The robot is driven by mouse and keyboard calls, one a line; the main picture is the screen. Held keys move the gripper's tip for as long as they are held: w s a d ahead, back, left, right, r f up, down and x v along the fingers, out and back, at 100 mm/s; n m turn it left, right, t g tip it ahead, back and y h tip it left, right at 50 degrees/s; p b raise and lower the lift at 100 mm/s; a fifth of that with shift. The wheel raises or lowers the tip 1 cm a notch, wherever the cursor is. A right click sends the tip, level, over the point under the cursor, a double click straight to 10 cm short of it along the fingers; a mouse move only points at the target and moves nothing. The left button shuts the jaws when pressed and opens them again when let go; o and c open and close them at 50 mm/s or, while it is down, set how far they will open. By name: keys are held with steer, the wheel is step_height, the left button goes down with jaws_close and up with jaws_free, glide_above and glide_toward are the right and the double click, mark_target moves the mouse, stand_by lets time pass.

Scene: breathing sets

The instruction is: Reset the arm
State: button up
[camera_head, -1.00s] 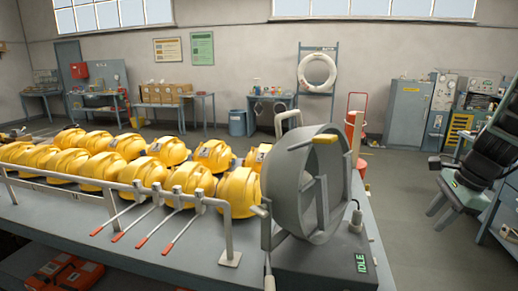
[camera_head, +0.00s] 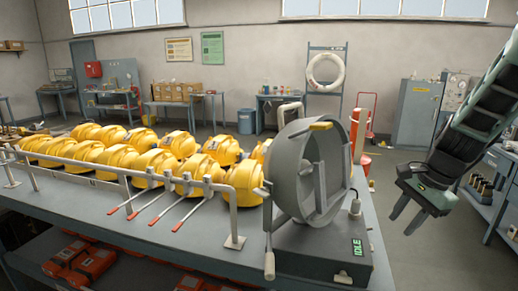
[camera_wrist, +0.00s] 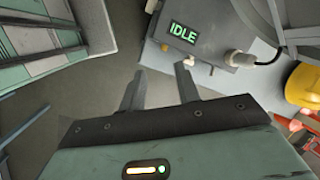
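My gripper (camera_head: 402,214) hangs from my arm at the right of the head view, to the right of the bench and over open floor. Its two fingers are spread apart with nothing between them. In the wrist view my gripper (camera_wrist: 160,85) also shows both fingers apart and empty, with the grey floor beyond. It touches nothing that I can see.
A grey round machine (camera_head: 308,180) with an IDLE display stands on the right end of the bench (camera_head: 150,225). Several yellow helmets (camera_head: 150,165) sit behind a rail. Shelving (camera_head: 490,195) stands right of my arm. Floor between is clear.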

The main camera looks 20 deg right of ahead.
steer(key=s+a+f+n+g+b, duration=0.2)
steer(key=a+n, duration=0.8)
steer(key=a, duration=0.8)
steer(key=s+a+f+n+h+b, duration=0.2)
steer(key=s+a+n, duration=1.1)
steer(key=n, duration=0.1)
steer(key=shift+s+a+n, duration=0.25)
steer(key=shift+s+n, duration=0.15)
steer(key=shift+f, duration=0.1)
